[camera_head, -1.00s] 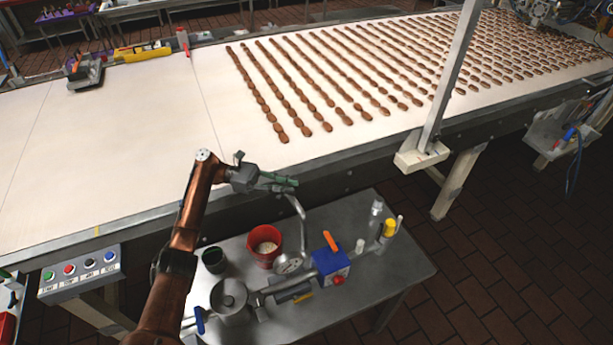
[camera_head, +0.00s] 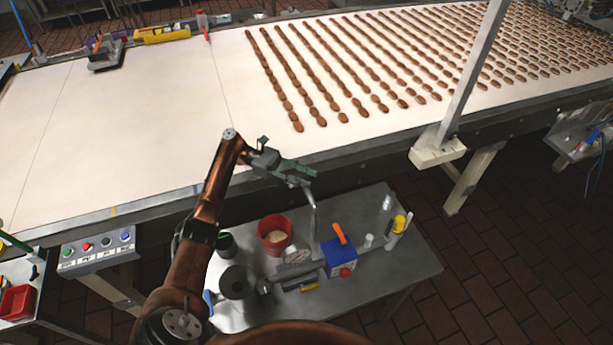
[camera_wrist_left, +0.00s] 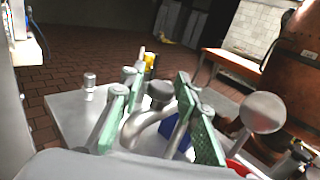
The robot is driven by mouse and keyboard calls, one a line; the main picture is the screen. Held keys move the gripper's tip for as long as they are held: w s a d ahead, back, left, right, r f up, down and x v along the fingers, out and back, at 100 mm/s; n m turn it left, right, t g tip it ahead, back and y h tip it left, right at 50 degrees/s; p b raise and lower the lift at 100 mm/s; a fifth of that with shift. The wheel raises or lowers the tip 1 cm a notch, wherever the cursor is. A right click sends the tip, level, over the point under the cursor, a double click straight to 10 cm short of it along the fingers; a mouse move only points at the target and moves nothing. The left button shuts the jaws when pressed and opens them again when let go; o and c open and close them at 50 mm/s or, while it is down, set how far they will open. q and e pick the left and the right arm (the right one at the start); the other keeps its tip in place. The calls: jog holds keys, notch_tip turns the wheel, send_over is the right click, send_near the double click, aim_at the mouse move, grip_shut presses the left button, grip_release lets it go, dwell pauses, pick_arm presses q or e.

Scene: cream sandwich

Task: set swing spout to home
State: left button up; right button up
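The swing spout (camera_head: 313,212) is a curved grey metal pipe rising from the filling device on the steel side table. It also shows in the left wrist view (camera_wrist_left: 140,124), its bend lying between my fingers. My left gripper (camera_head: 311,174) is at the spout's upper end, beside the conveyor edge. In the left wrist view my left gripper (camera_wrist_left: 157,80) has its two green-padded fingers apart, one on each side of the pipe. I cannot tell whether either pad touches it. The spout's tip is partly hidden by the gripper in the head view. My right gripper is not in view.
The steel side table (camera_head: 405,270) also holds a red pot (camera_head: 274,236), a blue box (camera_head: 339,258) with an orange handle, and a yellow-capped bottle (camera_head: 398,224). The conveyor (camera_head: 140,130) with rows of brown biscuits borders it behind. A button panel (camera_head: 98,250) stands left.

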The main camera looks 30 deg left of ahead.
pick_arm(q)
jog(key=shift+o, duration=0.6)
jog(key=shift+s+a+r, duration=0.1)
jog(key=shift+a, duration=0.15)
jog(key=shift+a, duration=0.1)
jog(key=a, duration=0.7)
jog(key=shift+a, duration=0.2)
